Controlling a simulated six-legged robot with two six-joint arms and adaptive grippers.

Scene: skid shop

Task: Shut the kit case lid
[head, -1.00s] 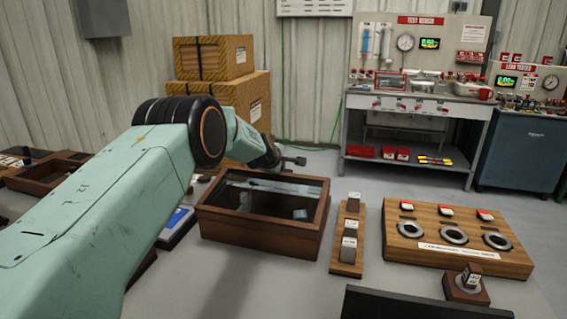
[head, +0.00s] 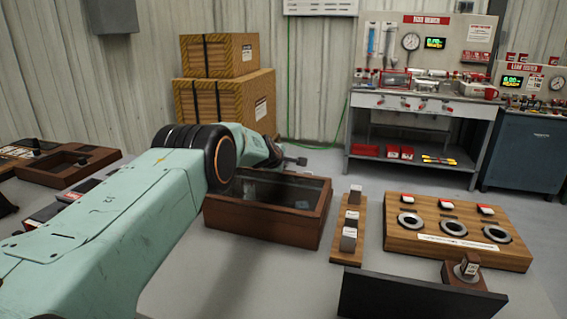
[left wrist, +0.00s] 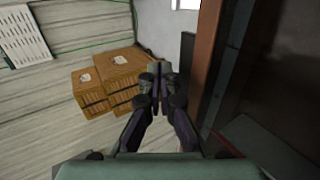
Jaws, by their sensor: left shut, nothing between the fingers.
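The kit case (head: 263,224) is a dark brown wooden box with a dark, glassy top or interior, in the middle of the head view. I cannot tell how far its lid stands open. My left gripper (head: 300,161) is shut and empty, just beyond the case's far edge; part of that edge is hidden by my arm. In the left wrist view the shut fingers (left wrist: 157,70) point at the far wall, and a brown wooden edge (left wrist: 207,60) runs close on their right. My right gripper is not in view.
A narrow block with weights (head: 347,243) and a wooden board with rings (head: 470,225) lie right of the case. A dark panel (head: 420,297) stands in front. Crates (head: 225,95) and a test bench (head: 420,110) are behind. Brown trays (head: 75,166) lie left.

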